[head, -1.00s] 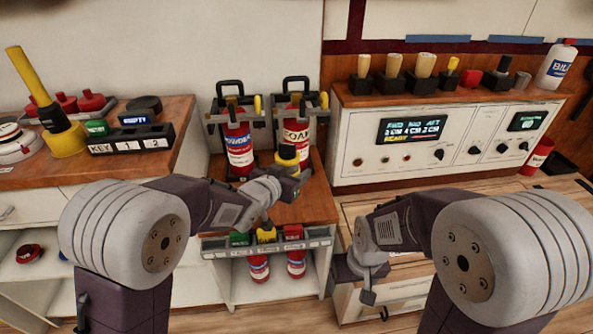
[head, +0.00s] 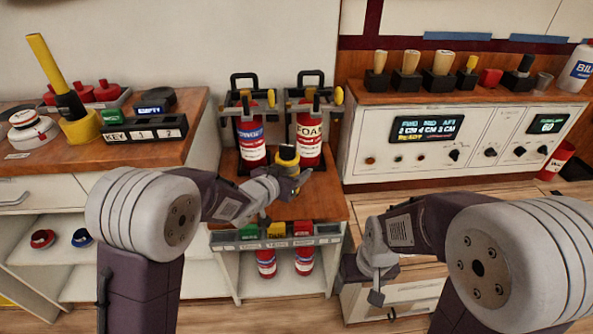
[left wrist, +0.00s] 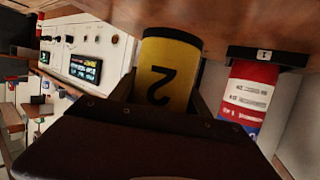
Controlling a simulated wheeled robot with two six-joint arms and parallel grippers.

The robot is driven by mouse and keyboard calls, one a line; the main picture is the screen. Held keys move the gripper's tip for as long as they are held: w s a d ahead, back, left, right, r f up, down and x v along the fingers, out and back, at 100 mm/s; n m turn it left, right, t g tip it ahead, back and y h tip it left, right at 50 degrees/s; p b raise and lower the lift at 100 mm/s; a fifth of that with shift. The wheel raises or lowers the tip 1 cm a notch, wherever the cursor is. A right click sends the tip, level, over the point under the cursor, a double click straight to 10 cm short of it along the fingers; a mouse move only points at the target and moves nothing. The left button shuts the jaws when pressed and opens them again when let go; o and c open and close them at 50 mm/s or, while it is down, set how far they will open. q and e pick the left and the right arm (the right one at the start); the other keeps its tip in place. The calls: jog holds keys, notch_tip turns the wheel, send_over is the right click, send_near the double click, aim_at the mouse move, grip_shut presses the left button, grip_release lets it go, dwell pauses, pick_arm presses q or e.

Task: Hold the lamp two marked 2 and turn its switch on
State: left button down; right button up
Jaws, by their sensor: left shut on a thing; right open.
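The yellow lamp marked 2 (left wrist: 172,70) shows upside down in the left wrist view, between my left gripper's fingers (left wrist: 155,98). In the head view, the lamp (head: 287,153) is a small yellow and dark shape above the middle bench. My left gripper (head: 285,186) is shut on it. I cannot tell whether the lamp touches the bench. Its switch is not visible in either view. My right gripper (head: 378,284) is open and empty, low in front of the white console, well to the right of the lamp.
Fire extinguishers (head: 251,140) marked POWDER and FOAM (head: 309,132) stand behind the lamp. A rack marked KEY, 1, 2 (head: 144,136) sits on the left bench, near a tall yellow and black object (head: 62,90). The white console (head: 450,140) stands right. A label strip (head: 277,242) lines the bench front.

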pick_arm(q)
jog(key=shift+w+a+f+b, duration=0.2)
jog(key=shift+w+a+f, duration=0.3)
jog(key=shift+a+f, duration=0.3)
jog(key=shift+w+a+f+b, duration=0.2)
jog(key=shift+w+a+f, duration=0.3)
jog(key=shift+a+f, duration=0.3)
jog(key=shift+d+f, duration=0.1)
jog(key=shift+f, duration=0.15)
dwell(0.6)
dwell(0.5)
